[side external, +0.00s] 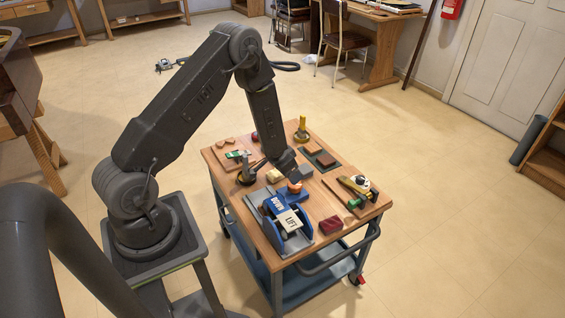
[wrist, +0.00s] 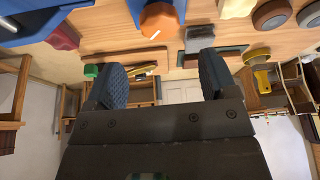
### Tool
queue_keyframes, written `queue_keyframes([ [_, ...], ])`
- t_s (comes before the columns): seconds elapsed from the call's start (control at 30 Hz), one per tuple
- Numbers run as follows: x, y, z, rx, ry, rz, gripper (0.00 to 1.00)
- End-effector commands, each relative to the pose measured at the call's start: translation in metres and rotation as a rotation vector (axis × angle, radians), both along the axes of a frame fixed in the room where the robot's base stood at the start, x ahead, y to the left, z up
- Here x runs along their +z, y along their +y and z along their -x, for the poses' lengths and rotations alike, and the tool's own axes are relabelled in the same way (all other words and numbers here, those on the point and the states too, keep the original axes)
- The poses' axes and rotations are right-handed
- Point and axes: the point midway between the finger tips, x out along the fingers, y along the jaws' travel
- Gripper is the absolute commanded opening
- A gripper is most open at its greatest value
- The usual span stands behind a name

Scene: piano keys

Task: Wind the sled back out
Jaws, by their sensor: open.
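A blue device (side external: 278,205) sits on a grey base plate at the front of the wooden cart top. It carries a label reading "DOWN" and a cream plate reading "LIFT" (side external: 290,221). An orange knob (side external: 295,186) is at its back end, and shows near the top of the wrist view (wrist: 161,21). I cannot tell which part is the sled. My gripper (side external: 287,164) is above and just behind the knob. In the wrist view its two fingers (wrist: 160,80) are spread wide with nothing between them, and the knob lies beyond the fingertips, not touched.
A dark red block (side external: 330,224) lies right of the device. A yellow and black tool (side external: 358,184) lies on a board at the right edge. A grey block (side external: 303,172) and a yellow-handled piece (side external: 302,130) stand behind. Several small items crowd the back left.

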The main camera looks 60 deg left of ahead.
Motion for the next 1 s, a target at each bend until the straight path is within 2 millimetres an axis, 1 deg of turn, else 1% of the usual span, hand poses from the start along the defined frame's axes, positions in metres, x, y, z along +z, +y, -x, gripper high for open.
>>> queue_keyframes([
  [0.03,0.011,0.000,0.004,0.000,-0.002,-0.001,0.79],
  [0.1,0.023,-0.001,0.009,-0.001,-0.003,-0.001,0.79],
  [0.2,0.037,-0.001,0.014,-0.001,-0.002,-0.001,0.79],
  [0.33,0.048,-0.002,0.020,0.000,-0.001,0.000,0.79],
  [0.5,0.054,-0.002,0.022,0.000,0.000,0.000,0.79],
  [0.8,0.054,-0.002,0.022,-0.003,-0.001,0.000,0.80],
  [0.87,0.055,-0.002,0.018,-0.018,-0.008,-0.003,0.80],
  [0.93,0.057,-0.002,0.009,-0.057,-0.025,-0.010,0.80],
  [1.0,0.061,-0.003,-0.005,-0.124,-0.051,-0.021,0.80],
])
